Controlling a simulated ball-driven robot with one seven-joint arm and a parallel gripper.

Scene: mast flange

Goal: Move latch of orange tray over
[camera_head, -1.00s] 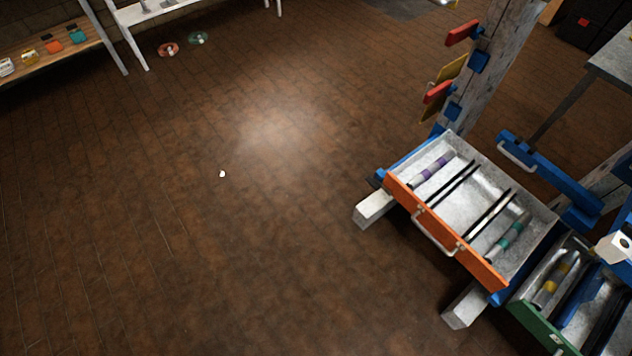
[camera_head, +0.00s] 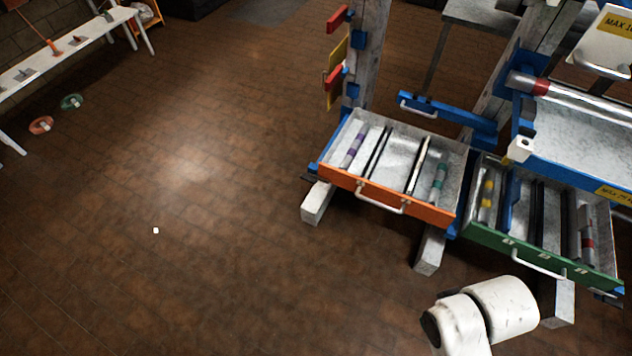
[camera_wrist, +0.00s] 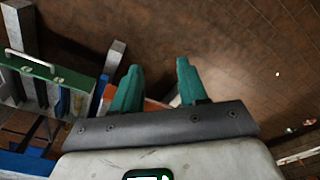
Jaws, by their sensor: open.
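The orange tray (camera_head: 386,203) is a pulled-out metal drawer with an orange front and a light handle (camera_head: 380,204), right of centre in the head view. Dark dividers and banded purple and teal cylinders lie in it. A small white block (camera_head: 520,149) sits on the blue frame at its right; I cannot tell whether it is the latch. My gripper (camera_wrist: 158,68) has teal fingers, apart and empty in the wrist view. A bit of the orange tray (camera_wrist: 153,105) shows behind them, mostly hidden. The head view shows my white arm but not the gripper.
A green tray (camera_head: 525,256) stands open right of the orange one; it also shows in the wrist view (camera_wrist: 42,69). Wooden feet (camera_head: 317,202) stick out below. A blue bar with a handle (camera_head: 440,112) lies behind.

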